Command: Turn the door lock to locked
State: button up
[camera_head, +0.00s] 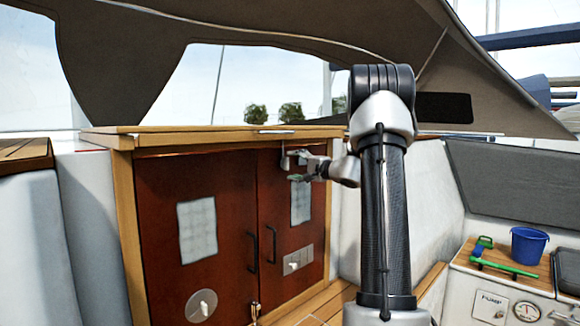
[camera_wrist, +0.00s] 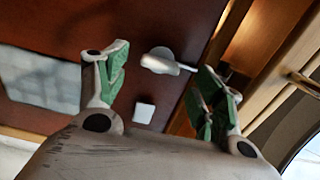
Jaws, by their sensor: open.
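Two red-brown cabinet doors (camera_head: 160,245) stand shut in a wooden frame. In the wrist view, a pale rounded fitting with a short lever, which looks like the door lock (camera_wrist: 160,61), sits on the door near its frame. It lies between and beyond my open fingertips; contact cannot be told. In the head view, a small metal fitting (camera_head: 284,160) shows high on the right door, partly beside my gripper (camera_head: 296,166). My gripper, with green pads, also shows in the wrist view (camera_wrist: 160,78) and holds nothing. The lock's exact setting is unclear.
The doors carry black handles (camera_head: 252,253), grey panels (camera_head: 198,229), a round plate (camera_head: 201,306) and a rectangular plate with a white lever (camera_head: 297,260). A small white square (camera_wrist: 144,113) lies near the lock. A blue bucket (camera_head: 529,245) stands far right.

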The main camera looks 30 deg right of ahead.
jog(key=v, duration=0.8)
jog(key=shift+s, duration=0.2)
jog(key=s+a+f+n+g+y, duration=0.2)
jog(key=s+a+f+g, duration=0.85)
jog(key=s+f, duration=0.5)
jog(key=s+a+n+g+h, duration=0.2)
jog(key=s+a+n, duration=0.2)
jog(key=s, duration=0.5)
jog(key=s+a+n+g+h, duration=0.3)
jog(key=s+a+n, duration=0.1)
jog(key=s, duration=0.4)
jog(key=s+a+r+n+t, duration=0.2)
jog(key=a+r+n, duration=0.2)
jog(key=a+n, duration=0.1)
jog(key=shift+s+h, duration=0.25)
jog(key=shift+h, duration=0.15)
